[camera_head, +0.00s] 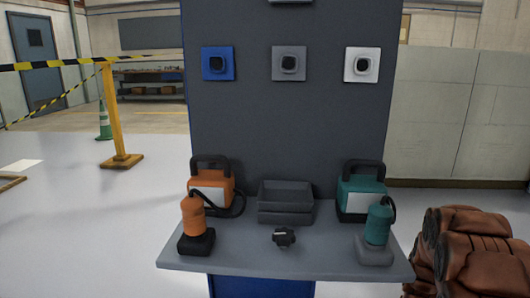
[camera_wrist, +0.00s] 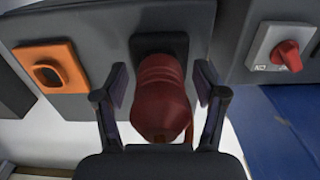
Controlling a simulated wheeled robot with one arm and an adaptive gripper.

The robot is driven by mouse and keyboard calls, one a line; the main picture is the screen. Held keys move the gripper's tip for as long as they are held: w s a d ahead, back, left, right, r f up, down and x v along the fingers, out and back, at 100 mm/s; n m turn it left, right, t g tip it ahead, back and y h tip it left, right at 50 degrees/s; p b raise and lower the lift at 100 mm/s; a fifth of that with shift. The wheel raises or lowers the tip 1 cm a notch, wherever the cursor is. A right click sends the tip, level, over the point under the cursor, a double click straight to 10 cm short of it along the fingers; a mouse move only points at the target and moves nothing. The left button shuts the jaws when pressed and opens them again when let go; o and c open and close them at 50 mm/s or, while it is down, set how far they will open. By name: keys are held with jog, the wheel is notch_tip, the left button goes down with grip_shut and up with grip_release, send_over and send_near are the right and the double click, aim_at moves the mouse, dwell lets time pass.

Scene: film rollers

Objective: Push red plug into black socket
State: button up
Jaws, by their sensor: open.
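The red plug (camera_wrist: 162,88) is a rounded body in the middle of the wrist view. My gripper (camera_wrist: 160,82) is open, with one finger on each side of the plug and visible gaps between fingers and plug. A black square part (camera_wrist: 160,42), which looks like the black socket, is directly behind the plug's far end on a grey panel. The plug's far end meets or overlaps it in the picture; how deep it sits is hidden. Neither the red plug nor my gripper shows in the head view.
In the wrist view, an orange socket (camera_wrist: 52,52) is left of the plug and a red knob (camera_wrist: 287,56) is on a light plate at right. The head view shows another station with an orange plug (camera_head: 194,216), a teal plug (camera_head: 378,225) and a grey shelf (camera_head: 285,262).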

dwell(0.4)
grip_shut()
dwell(0.4)
jog(key=shift+r, duration=0.1)
jog(key=shift+r+p, duration=1.35)
jog(key=shift+r, duration=1.55)
